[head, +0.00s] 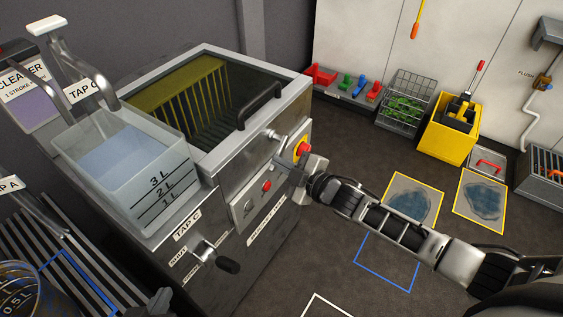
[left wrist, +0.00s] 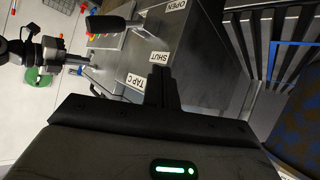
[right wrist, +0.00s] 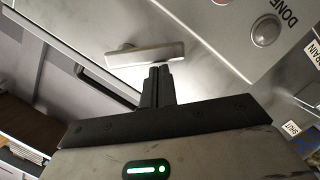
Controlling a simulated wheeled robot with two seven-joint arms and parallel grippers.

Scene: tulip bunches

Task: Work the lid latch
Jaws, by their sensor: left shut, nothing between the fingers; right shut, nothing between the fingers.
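The dark see-through lid (head: 225,100) with its black handle (head: 260,104) lies closed over the steel tank. The lid latch, a small metal lever (head: 273,135), is on the tank's front edge; it appears large in the right wrist view (right wrist: 147,53). My right gripper (head: 284,160) is shut and empty, its fingertips just below the latch lever; I cannot tell whether they touch. My left gripper (head: 158,299) is shut and empty, low at the front left; its fingers (left wrist: 160,75) show near the TAP C label.
A clear measuring container (head: 125,165) stands on the tank's left part. The black tap C handle (head: 228,265) sticks out below it. A red button on yellow (head: 303,149) is close by my right gripper. A yellow bin (head: 452,140) and wire basket (head: 405,98) stand along the wall.

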